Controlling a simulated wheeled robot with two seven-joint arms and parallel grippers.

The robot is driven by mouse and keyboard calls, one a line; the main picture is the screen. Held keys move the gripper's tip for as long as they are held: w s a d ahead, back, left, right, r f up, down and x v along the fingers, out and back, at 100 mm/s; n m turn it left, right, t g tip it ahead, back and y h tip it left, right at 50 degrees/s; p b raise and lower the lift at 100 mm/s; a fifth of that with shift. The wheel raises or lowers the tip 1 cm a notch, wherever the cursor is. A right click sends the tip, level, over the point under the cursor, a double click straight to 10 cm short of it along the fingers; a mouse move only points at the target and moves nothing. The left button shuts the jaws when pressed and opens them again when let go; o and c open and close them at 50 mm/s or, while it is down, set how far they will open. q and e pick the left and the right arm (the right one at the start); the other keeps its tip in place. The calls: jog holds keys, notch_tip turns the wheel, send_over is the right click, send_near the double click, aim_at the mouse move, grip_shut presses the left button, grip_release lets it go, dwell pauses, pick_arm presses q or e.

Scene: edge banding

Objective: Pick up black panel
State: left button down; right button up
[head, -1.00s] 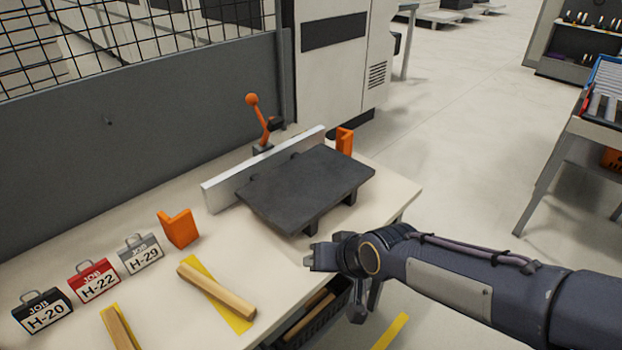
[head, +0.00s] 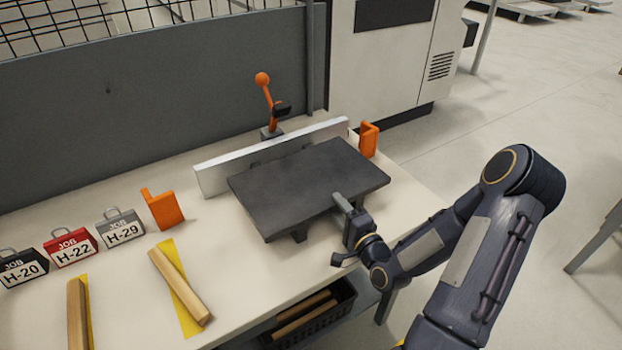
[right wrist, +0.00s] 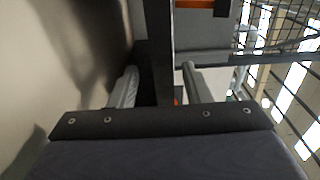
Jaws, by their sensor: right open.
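The black panel (head: 305,187) is a flat dark slab lying raised on short dark supports on the bench, its back edge by a light metal fence (head: 270,156). My right gripper (head: 344,206) is at the panel's front right edge. In the right wrist view my right gripper (right wrist: 160,88) is open, with the panel's edge (right wrist: 158,45) between its two fingers. One finger is on the bench side below the panel and the other on the upper side; contact cannot be told. My left gripper is not in view.
An orange-handled clamp (head: 266,100) stands behind the fence. Orange corner blocks (head: 369,139) (head: 164,210) stand at either side. A dark crate (head: 310,312) sits below the front edge.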

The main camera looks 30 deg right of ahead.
aim_at(329, 191)
jog(key=w, duration=0.1)
jog(key=w+p, duration=0.1)
jog(key=w, duration=0.1)
jog(key=w+p, duration=0.1)
jog(key=shift+w+d+r, duration=0.1)
jog(key=shift+w+r, duration=0.2)
jog(key=shift+w, duration=0.1)
jog(key=shift+w+f, duration=0.1)
jog(key=shift+w, duration=0.45)
grip_shut()
dwell(0.5)
